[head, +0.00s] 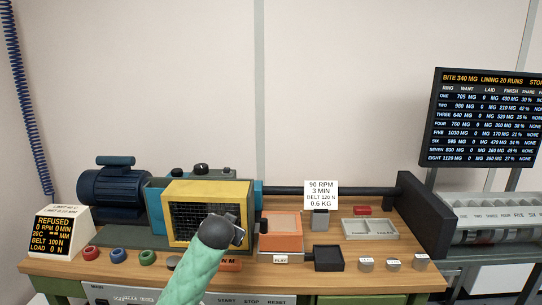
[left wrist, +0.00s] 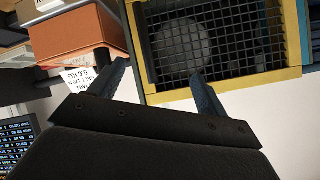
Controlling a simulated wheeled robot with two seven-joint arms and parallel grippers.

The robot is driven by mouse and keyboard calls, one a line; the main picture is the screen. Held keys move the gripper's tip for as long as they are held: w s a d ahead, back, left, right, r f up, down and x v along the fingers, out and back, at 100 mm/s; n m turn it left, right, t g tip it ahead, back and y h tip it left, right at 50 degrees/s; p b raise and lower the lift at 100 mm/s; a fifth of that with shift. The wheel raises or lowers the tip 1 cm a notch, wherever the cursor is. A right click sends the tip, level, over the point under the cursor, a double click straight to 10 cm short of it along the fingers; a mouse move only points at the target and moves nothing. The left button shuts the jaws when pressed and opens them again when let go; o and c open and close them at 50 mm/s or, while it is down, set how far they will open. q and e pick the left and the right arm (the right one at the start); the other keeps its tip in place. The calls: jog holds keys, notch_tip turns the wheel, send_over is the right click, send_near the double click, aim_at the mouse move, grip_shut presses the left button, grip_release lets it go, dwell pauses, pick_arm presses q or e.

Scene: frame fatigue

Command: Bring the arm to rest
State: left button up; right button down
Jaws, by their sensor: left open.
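My left arm (head: 198,268), in a green sleeve, reaches in from the bottom of the head view. My left gripper (head: 238,235) is in front of the lower right part of a yellow-framed mesh guard (head: 207,187) on the bench machine. In the left wrist view my left gripper (left wrist: 158,70) has its two fingers spread, with nothing between them. The mesh guard (left wrist: 215,40) fills the upper right of that view, beyond the fingers. I cannot tell the exact gap between fingers and guard. My right gripper is not in view.
A sign (head: 321,194) stands behind. A dark screen (head: 480,117) is at right. Space above the bench is clear.

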pick_arm(q)
jog(key=s+a+f+n+g, duration=0.2)
jog(key=s+f+g, duration=0.2)
jog(key=s+f, duration=1.45)
jog(key=s+a+f+n+g, duration=0.15)
jog(key=s+f+g, duration=0.25)
jog(key=s+f, duration=1.45)
jog(key=s+f+g+h, duration=0.1)
jog(key=s+f+g, duration=0.1)
jog(key=s+f, duration=0.9)
jog(key=s, duration=0.3)
jog(key=shift+d+g, duration=0.3)
jog(key=shift+d, duration=0.1)
